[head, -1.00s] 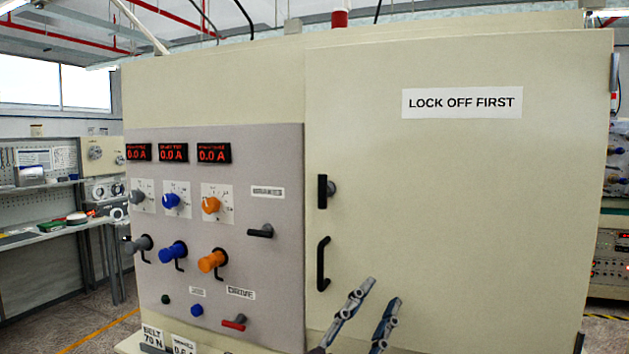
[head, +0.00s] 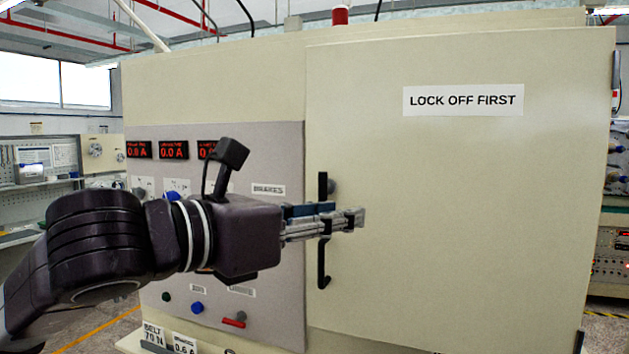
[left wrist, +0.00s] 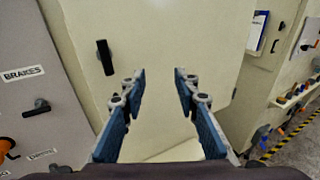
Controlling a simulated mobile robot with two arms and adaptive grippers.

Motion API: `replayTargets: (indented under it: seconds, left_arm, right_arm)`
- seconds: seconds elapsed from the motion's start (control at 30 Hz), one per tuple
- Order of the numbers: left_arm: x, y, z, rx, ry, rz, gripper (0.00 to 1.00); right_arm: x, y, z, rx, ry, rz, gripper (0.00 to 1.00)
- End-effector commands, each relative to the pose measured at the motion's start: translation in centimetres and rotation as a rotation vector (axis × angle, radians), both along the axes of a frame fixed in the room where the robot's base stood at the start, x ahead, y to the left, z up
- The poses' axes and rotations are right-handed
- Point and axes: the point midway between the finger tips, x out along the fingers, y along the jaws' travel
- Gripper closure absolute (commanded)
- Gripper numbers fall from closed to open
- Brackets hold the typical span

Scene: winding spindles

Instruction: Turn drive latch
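A black upright latch (head: 323,188) is on the cream cabinet door, near its left edge. It also shows upper left of centre in the left wrist view (left wrist: 105,58). The task's word "drive" shows on a label (head: 241,292) above a red-gripped lever (head: 234,322) on the grey panel. My left gripper (head: 358,217) reaches in from the left, in front of the door just below the latch. In the left wrist view its fingers (left wrist: 160,76) are spread with nothing between them; the latch is left of them. My right gripper is not in view.
A black pull handle (head: 323,264) sits below the latch, partly covered by my left gripper. A brakes lever (left wrist: 36,107) is on the panel to the left. My arm hides several panel knobs. The door right of the gripper is clear.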

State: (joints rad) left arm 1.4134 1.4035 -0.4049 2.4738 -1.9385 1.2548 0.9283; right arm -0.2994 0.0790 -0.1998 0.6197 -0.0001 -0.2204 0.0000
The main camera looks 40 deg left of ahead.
Motion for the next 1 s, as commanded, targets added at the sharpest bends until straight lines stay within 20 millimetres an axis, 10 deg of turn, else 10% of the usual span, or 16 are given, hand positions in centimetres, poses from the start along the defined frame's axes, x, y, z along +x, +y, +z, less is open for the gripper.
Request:
replayTargets:
  seconds: [0.23,1.0]
  left_arm:
    - [-1.4,6.6,3.2,-0.005,-0.079,0.236,0.71]
    - [6.1,7.0,3.2,-0.005,-0.081,0.239,0.71]
  right_arm:
    - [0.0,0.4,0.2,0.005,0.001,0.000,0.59]
    - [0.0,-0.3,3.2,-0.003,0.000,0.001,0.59]
